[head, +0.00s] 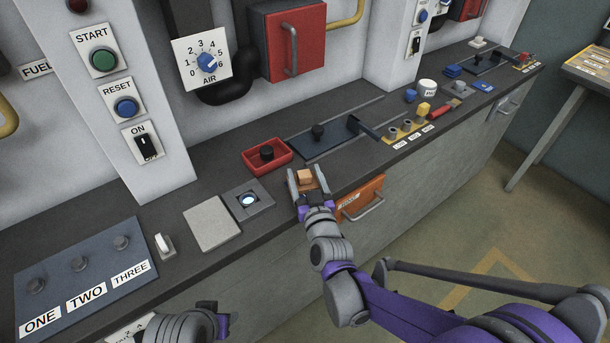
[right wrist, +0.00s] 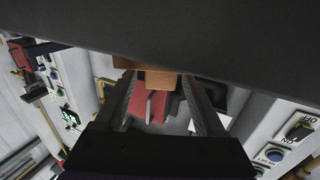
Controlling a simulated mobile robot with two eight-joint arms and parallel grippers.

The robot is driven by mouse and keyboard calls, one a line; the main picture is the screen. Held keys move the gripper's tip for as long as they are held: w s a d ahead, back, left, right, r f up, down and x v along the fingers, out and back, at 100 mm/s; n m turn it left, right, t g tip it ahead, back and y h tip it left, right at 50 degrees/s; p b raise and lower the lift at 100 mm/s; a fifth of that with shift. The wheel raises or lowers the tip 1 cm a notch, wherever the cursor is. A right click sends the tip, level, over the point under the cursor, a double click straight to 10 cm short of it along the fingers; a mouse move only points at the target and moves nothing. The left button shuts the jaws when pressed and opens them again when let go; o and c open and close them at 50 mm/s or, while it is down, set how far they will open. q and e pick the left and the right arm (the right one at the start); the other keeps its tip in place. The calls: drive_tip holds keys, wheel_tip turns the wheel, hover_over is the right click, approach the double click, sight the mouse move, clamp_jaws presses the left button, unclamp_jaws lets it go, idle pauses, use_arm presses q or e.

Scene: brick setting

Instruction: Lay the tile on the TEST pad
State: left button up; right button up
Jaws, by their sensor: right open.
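A small orange-brown block (head: 305,178), the likeliest tile, is on the dark counter near its front edge. My right gripper (head: 306,176) is open, with a finger on each side of the block; contact cannot be told. The right wrist view also shows the block (right wrist: 158,79) between the spread fingers (right wrist: 160,100). No TEST lettering is legible. A light grey square plate (head: 212,222) and a dark grey square with a lit round lamp (head: 248,200) lie left of the gripper; I cannot tell which is the pad. Part of my left arm shows at the bottom, its fingers out of view.
A red tray (head: 250,168) with a black knob stands behind the block. A blue plate (head: 330,140) with a slider lies behind to the right. A blue panel marked ONE, TWO, THREE (head: 62,270) and a white switch (head: 164,244) are at left. An orange drawer (head: 352,203) is below.

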drive_tip(key=shift+s+r, duration=0.1)
drive_tip(key=shift+r, duration=0.15)
drive_tip(key=v, duration=1.2)
drive_tip(key=s+d+f+m+g+h, duration=0.1)
drive_tip(key=s+d+f+g+h, duration=0.1)
drive_tip(key=s+d+f+g, duration=0.3)
drive_tip(key=s+d+f+m+g+h, duration=0.1)
drive_tip(key=s+d+f+g, duration=0.4)
drive_tip(key=s+d, duration=0.5)
drive_tip(key=s+g+h, duration=0.1)
drive_tip(key=s+g, duration=0.1)
drive_tip(key=s, duration=0.2)
drive_tip(key=shift+m+g, duration=0.3)
drive_tip(key=shift+m, duration=0.1)
